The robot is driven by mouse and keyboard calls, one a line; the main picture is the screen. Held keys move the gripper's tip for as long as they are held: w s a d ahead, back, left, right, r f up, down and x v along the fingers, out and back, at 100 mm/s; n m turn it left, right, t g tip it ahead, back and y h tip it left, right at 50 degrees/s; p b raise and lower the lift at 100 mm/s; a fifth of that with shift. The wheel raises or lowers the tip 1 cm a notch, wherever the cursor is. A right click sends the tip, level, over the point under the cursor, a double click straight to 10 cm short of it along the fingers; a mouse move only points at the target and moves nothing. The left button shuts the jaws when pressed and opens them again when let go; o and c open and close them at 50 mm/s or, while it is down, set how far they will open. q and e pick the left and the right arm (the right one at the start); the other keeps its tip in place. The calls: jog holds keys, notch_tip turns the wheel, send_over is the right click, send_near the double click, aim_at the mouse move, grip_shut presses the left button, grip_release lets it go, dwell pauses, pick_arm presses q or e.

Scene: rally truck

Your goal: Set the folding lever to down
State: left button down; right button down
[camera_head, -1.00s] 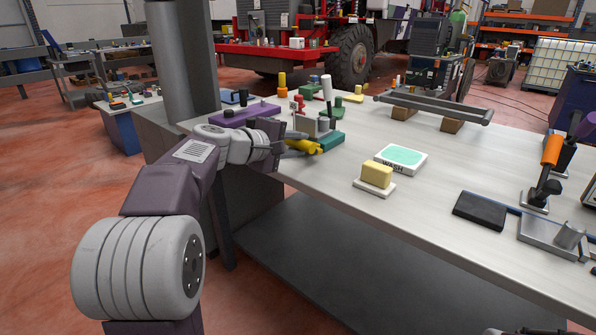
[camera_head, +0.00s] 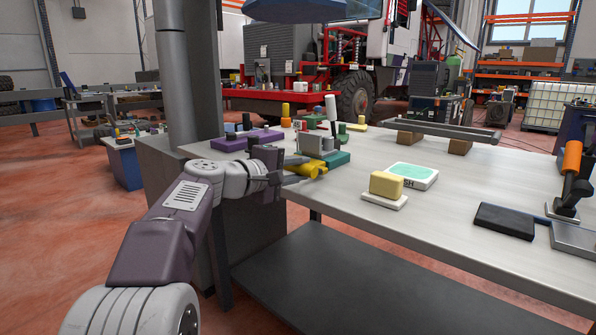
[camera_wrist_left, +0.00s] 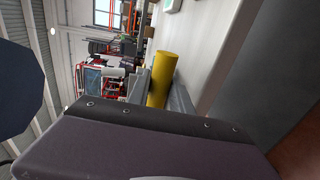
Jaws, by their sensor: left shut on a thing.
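My left gripper (camera_head: 303,170) reaches over the near left edge of the workbench. It is shut on a yellow cylindrical handle (camera_head: 311,171), which looks like the grip of the folding lever and lies low, close to the bench top. The left wrist view shows the yellow handle (camera_wrist_left: 161,82) between the two grey fingers. A teal base (camera_head: 338,160) and a grey block (camera_head: 318,143) stand just behind it; how the handle joins them is hidden. My right gripper is not in view.
A white-handled lever (camera_head: 331,108) stands up close behind the gripper. A purple base (camera_head: 247,140) lies to the left. A yellow block (camera_head: 386,184) on a white plate and a teal-topped pad (camera_head: 411,174) lie to the right. An orange-handled lever (camera_head: 571,160) stands at far right.

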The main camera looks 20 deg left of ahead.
pick_arm(q)
jog(key=shift+d+f+g, duration=0.15)
jog(key=shift+f+g, duration=0.15)
jog(key=shift+f, duration=0.45)
jog(key=c, duration=1.5)
grip_release()
jog(key=o, duration=0.6)
jog(key=shift+w, duration=0.25)
jog(key=shift+o, duration=0.2)
jog(key=shift+r, duration=0.2)
jog(key=shift+s+a, duration=0.2)
jog(key=shift+s, duration=0.05)
jog(key=p+v, duration=0.2)
jog(key=v, duration=0.6)
jog(key=shift+s, duration=0.3)
